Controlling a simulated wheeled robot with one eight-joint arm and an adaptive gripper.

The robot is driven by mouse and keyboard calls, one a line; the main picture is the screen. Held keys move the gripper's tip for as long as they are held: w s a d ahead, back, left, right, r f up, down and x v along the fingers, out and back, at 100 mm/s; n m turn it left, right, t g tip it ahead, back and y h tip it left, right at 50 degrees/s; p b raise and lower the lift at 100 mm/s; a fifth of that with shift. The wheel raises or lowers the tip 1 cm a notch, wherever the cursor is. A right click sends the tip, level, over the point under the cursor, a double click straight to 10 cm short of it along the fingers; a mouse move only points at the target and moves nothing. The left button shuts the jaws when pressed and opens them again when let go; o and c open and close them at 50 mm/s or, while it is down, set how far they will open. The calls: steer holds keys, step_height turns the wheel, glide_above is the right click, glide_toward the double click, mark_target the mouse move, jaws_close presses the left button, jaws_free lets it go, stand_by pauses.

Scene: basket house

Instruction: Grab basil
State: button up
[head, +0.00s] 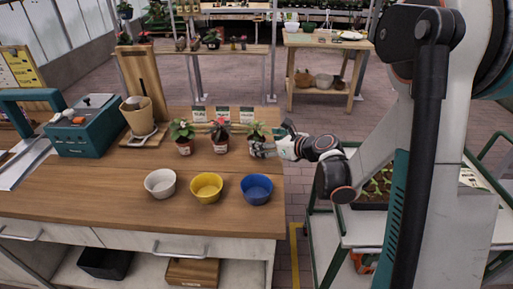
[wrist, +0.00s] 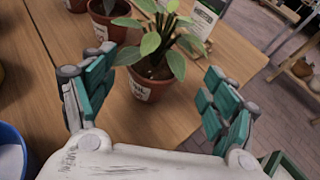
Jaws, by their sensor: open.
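Three small potted plants stand in a row on the wooden bench. The rightmost (head: 257,131) has broad green leaves and a terracotta pot with a white label. In the wrist view this plant (wrist: 154,84) stands upright between the spread fingers of my gripper (wrist: 158,78), with clear space on both sides of its pot. Its label is too blurred to read surely as basil. In the head view my gripper (head: 262,149) comes in from the right and covers much of this pot. My gripper is open and holds nothing.
The middle plant (head: 220,135) and left plant (head: 182,135) stand close by. Small cards (head: 222,114) stand behind the plants. White (head: 160,183), yellow (head: 207,187) and blue (head: 256,189) bowls stand in front. The bench's right edge is near my gripper.

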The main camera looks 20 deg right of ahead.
mark_target(256, 139)
steer(key=b+x, duration=0.1)
steer(key=x, duration=0.1)
steer(key=b+x, duration=0.1)
steer(key=x, duration=0.2)
steer(key=shift+s+a+f, duration=0.1)
steer(key=shift+s+a, duration=0.15)
steer(key=shift+c, duration=0.3)
steer(key=c, duration=1.2)
